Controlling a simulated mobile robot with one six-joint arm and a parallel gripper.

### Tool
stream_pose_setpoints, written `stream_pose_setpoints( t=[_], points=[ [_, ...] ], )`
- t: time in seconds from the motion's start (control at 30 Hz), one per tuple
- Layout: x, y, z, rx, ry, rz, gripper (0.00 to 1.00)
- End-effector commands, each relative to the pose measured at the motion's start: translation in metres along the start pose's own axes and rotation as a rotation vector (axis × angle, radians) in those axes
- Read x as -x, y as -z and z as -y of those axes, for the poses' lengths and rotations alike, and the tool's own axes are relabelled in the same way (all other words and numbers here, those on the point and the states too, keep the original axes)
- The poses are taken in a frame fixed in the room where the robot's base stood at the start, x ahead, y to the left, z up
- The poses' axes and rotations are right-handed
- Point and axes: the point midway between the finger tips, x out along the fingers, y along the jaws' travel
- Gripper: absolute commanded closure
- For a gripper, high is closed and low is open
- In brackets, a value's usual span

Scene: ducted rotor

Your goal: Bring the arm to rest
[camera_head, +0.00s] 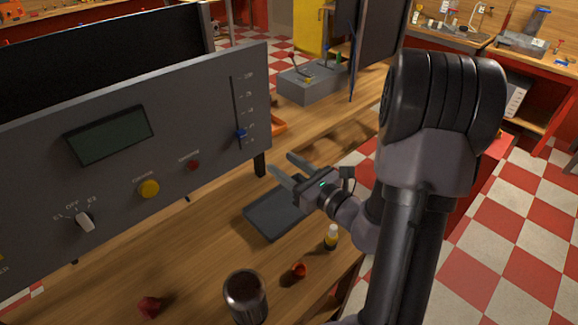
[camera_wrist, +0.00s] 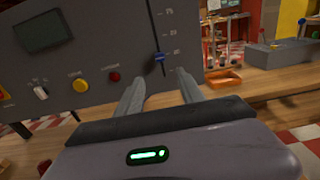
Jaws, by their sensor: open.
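My gripper (camera_head: 284,170) is open and empty, held above the dark tray on the wooden bench. Its two grey fingers point toward the grey control panel (camera_head: 205,115). In the wrist view the gripper (camera_wrist: 162,88) shows its fingers spread apart, with the control panel (camera_wrist: 95,50) beyond them. The panel's blue slider (camera_head: 241,133) is near the lower part of its slot; the slider (camera_wrist: 160,57) also shows just above the fingers in the wrist view. The fingers look apart from the panel. My arm is bent and stands at the right of the head view.
The dark tray (camera_head: 268,222) lies under my gripper. A small yellow-capped bottle (camera_head: 331,237), a red cup-like piece (camera_head: 300,270), a dark cylinder (camera_head: 245,296) and a red piece (camera_head: 149,307) stand nearer. A grey box with levers (camera_head: 311,84) stands behind. An orange tray (camera_wrist: 223,79) is beyond the fingers.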

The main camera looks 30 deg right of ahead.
Motion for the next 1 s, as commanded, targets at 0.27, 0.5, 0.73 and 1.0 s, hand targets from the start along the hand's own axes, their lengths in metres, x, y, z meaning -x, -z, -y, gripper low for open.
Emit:
stream_pose_setpoints(
  t=[0.27, 0.5, 0.73, 1.0],
  points=[
    [0.013, 0.000, 0.000, 0.000, 0.000, 0.001, 0.55],
    [0.012, 0.000, 0.000, 0.000, 0.000, 0.001, 0.55],
    [0.001, -0.031, -0.086, 0.145, -0.300, -0.020, 0.55],
    [0.132, -0.029, -0.284, 1.216, -1.291, -0.230, 0.55]
  ],
)
